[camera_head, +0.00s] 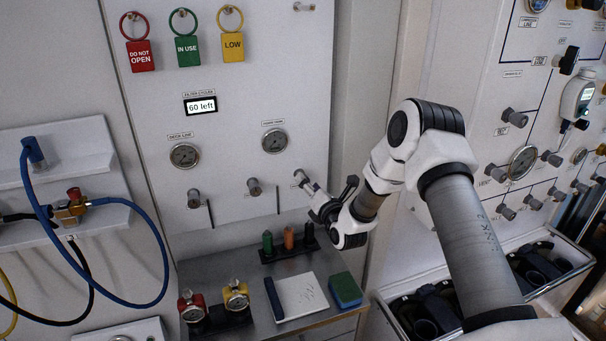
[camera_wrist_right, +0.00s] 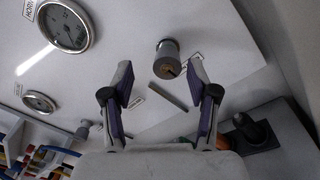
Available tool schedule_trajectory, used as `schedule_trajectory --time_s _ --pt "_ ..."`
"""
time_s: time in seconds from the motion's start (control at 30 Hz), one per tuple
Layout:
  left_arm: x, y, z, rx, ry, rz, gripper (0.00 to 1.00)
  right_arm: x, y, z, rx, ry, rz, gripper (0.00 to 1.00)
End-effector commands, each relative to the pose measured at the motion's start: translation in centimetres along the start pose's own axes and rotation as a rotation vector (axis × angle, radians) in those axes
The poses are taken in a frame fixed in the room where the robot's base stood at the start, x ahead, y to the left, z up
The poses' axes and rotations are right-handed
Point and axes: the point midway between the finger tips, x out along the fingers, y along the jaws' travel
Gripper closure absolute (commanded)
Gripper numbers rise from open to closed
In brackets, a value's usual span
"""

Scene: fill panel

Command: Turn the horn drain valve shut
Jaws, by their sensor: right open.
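The horn drain valve (camera_head: 301,178) appears to be the rightmost of the grey valves in a row low on the white panel. In the right wrist view its round grey knob (camera_wrist_right: 168,54) stands out from the panel, with a short grey bar (camera_wrist_right: 171,95) beside it. A gauge (camera_wrist_right: 63,27) with a partly readable "HORN" label is to its left there. My right gripper (camera_head: 329,201) is at this valve in the head view. In the wrist view its fingers (camera_wrist_right: 160,88) are spread open, with the bar between them and the knob just beyond. I see no contact. My left gripper is out of view.
Two more valves (camera_head: 254,187) (camera_head: 194,199) sit to the left. Below, the metal bench (camera_head: 255,312) holds a rack of coloured pegs (camera_head: 289,253), a notepad (camera_head: 301,296), a green-blue block (camera_head: 345,290) and red and yellow gauge items (camera_head: 236,296). Blue hoses (camera_head: 160,262) hang at left.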

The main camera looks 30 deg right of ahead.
Motion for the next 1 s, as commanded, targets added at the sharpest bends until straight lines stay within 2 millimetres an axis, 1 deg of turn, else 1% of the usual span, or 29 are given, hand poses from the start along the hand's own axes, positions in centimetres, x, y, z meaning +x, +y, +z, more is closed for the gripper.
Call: schedule_trajectory --time_s 0.03,0.1,0.2,0.43,0.47,0.5,0.57,0.6,0.63,1.0 --pt "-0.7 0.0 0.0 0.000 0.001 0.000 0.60 1.0 0.3 0.1 -0.002 0.001 0.002 0.41" --pt "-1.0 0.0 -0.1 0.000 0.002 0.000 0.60 2.1 0.1 0.1 -0.002 0.000 0.000 0.41" --pt "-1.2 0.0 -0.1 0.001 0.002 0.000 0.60 3.0 0.1 0.0 0.000 0.001 -0.001 0.41" --pt "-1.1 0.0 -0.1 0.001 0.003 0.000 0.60 3.3 0.0 -0.1 0.002 0.001 -0.001 0.41" --pt "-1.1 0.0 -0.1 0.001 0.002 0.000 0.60 3.3 0.0 -0.1 0.002 0.001 -0.001 0.44" --pt "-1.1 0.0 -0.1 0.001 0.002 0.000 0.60 3.3 0.0 -0.1 0.002 0.001 -0.001 0.59" --pt "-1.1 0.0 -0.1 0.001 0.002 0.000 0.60 3.3 0.0 -0.1 0.002 0.001 -0.001 0.80" --pt "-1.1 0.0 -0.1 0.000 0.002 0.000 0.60 3.3 0.0 -0.1 0.002 0.001 0.000 0.94" --pt "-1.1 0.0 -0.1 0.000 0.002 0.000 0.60 3.3 0.0 -0.1 0.002 0.001 0.000 1.00" --pt "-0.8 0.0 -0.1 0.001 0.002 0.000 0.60 3.3 0.0 0.0 0.023 -0.002 0.003 1.00"
